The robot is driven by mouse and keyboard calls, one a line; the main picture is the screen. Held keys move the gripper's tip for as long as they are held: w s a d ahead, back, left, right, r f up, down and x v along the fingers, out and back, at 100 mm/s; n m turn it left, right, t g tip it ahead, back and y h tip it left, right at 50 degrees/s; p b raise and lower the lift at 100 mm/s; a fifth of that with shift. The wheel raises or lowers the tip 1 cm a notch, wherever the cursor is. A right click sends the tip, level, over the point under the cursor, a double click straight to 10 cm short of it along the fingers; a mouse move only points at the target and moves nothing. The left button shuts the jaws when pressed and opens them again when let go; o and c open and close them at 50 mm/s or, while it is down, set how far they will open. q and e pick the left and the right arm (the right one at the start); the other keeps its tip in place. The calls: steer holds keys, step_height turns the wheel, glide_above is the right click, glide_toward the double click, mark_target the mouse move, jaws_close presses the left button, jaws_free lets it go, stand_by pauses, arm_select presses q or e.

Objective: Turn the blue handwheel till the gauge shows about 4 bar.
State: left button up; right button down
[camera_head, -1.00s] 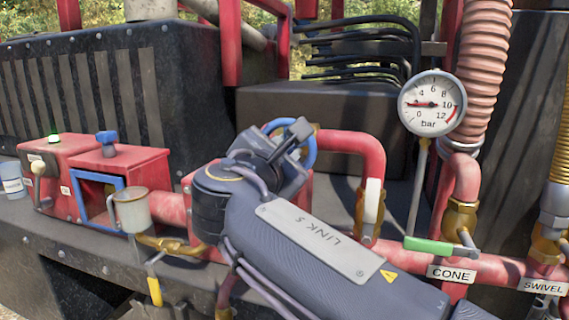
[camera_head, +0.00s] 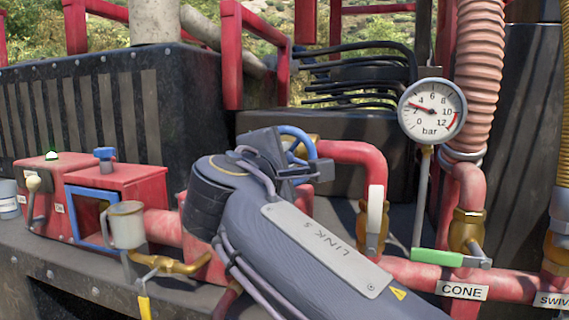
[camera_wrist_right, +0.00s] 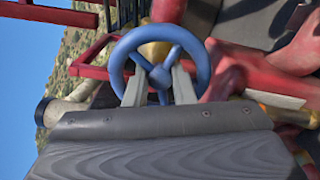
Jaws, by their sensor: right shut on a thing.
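The blue handwheel (camera_head: 299,133) shows as an arc above my right gripper (camera_head: 300,170) in the head view; the gripper and wrist hide the rest. My left gripper is not in view.
Right of my arm stand a white-handled valve (camera_head: 375,210) and a green lever (camera_head: 437,257) on red pipes. A red box (camera_head: 120,180) with a blue knob and a grey cup (camera_head: 125,225) are on the left. A ribbed hose (camera_head: 480,80) rises beside the gauge.

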stand_by(0.4)
steer(key=c, duration=1.5)
jaws_free()
steer(key=shift+s, duration=0.15)
steer(key=b+v, duration=0.1)
steer(key=v, duration=0.6)
steer(key=shift+s+b, duration=0.25)
steer(key=shift+b, duration=0.05)
steer(key=shift+a, duration=0.1)
